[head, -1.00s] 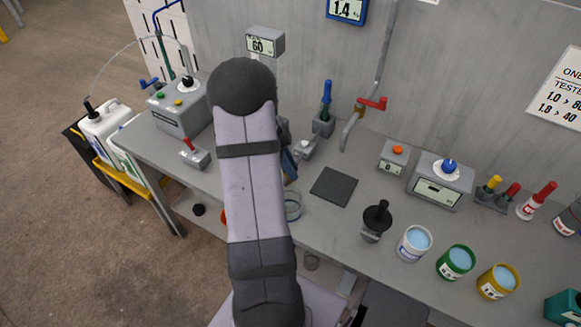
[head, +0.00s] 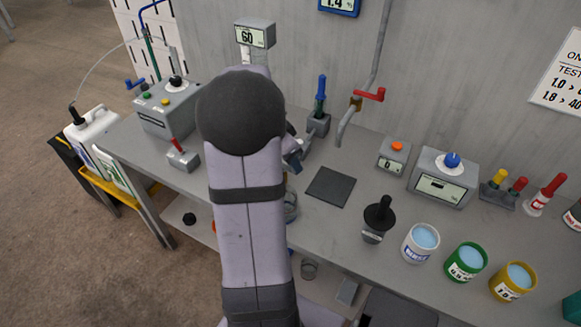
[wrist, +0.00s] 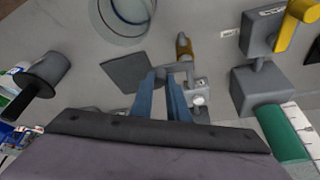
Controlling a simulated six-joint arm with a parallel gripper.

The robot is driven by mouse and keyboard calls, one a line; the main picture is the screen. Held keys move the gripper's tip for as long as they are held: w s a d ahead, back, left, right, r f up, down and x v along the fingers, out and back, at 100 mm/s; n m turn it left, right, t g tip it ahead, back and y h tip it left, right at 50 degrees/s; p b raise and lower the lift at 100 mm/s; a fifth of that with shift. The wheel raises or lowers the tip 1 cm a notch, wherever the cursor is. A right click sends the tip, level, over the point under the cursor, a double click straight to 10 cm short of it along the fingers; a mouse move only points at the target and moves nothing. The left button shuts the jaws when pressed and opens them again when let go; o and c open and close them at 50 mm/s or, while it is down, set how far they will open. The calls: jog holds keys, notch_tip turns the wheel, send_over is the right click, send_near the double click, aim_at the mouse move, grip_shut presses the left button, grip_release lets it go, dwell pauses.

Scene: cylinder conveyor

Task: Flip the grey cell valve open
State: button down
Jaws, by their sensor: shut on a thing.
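My gripper (wrist: 161,76) shows in the wrist view as two blue fingers, close together with a small grey part between their tips. That part appears to be the lever of the grey cell valve. A small grey-white block with a round pale knob (wrist: 199,100) sits just right of the fingertips and looks like part of this valve. In the head view my dark elbow and arm hide most of the valve. Only a bit of my gripper (head: 297,152) shows there, right of the arm. The lever's exact angle cannot be told.
A blue-handled lever (head: 321,95) stands close behind the gripper. A red-handled pipe tap (head: 368,95) is to its right. A dark square pad (head: 330,186) lies in front. A black-handled tool (head: 378,217) and several paint cups stand further right. A red-lever box (head: 183,155) is left.

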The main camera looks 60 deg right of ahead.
jog(key=shift+d+n, duration=0.2)
jog(key=shift+n, duration=0.2)
jog(key=c, duration=1.7)
grip_release()
jog(key=shift+b+v, duration=0.9)
jog(key=shift+v, duration=2.8)
jog(key=shift+s, duration=0.15)
